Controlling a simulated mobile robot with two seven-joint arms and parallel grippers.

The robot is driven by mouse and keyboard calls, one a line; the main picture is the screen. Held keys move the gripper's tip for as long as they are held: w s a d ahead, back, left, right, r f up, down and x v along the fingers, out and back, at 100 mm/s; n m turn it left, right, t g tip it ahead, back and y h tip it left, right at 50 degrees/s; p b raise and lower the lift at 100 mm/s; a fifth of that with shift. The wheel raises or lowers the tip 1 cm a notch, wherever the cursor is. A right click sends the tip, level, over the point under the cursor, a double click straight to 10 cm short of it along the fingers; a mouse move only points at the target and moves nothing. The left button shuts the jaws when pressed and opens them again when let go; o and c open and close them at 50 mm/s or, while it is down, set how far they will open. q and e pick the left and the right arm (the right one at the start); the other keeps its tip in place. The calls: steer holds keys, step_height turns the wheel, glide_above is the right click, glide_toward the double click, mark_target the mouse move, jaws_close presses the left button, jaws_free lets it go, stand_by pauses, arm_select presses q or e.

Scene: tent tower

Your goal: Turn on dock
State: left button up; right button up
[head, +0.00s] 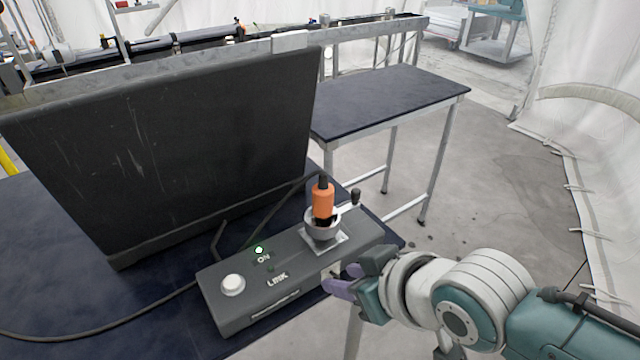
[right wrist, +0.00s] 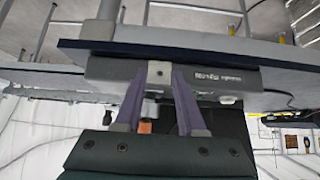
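The dock is a dark grey box (head: 285,285) on the dark blue table, with "LINK" and "ON" lettering. A green light (head: 259,250) glows above "ON". A round white button (head: 232,285) is at its left end. An orange-handled plug (head: 322,199) stands upright in a round metal socket, with a small black-knobbed lever (head: 355,197) beside it. My right gripper (head: 337,286) is at the box's front right side, its purple fingers apart. In the right wrist view, the open fingers (right wrist: 160,72) flank a small light plate (right wrist: 159,76) on the box (right wrist: 215,80); contact is unclear. My left gripper is out of view.
A large black screen or case (head: 170,150) stands behind the box. A black cable (head: 110,335) runs across the table (head: 40,240) to the left. Another dark-topped table (head: 390,100) stands behind at right. The floor (head: 500,190) to the right is mostly clear.

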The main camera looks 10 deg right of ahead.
steer(key=p+v, duration=0.1)
steer(key=v, duration=0.8)
steer(key=shift+p, duration=0.35)
steer(key=shift+s, duration=0.15)
steer(key=s+d+r+m+g+h, duration=0.1)
steer(key=s+d+r+g, duration=0.2)
steer(key=s, duration=0.4)
steer(key=s+d+r+m+g+h, duration=0.15)
steer(key=s+r, duration=0.25)
steer(key=s, duration=0.4)
step_height(320, 180, up, 19)
steer(key=p, duration=1.9)
steer(key=shift+w+d+f, duration=0.2)
steer(key=shift+w, duration=0.05)
steer(key=shift+f+n, duration=0.1)
steer(key=shift+n, duration=0.15)
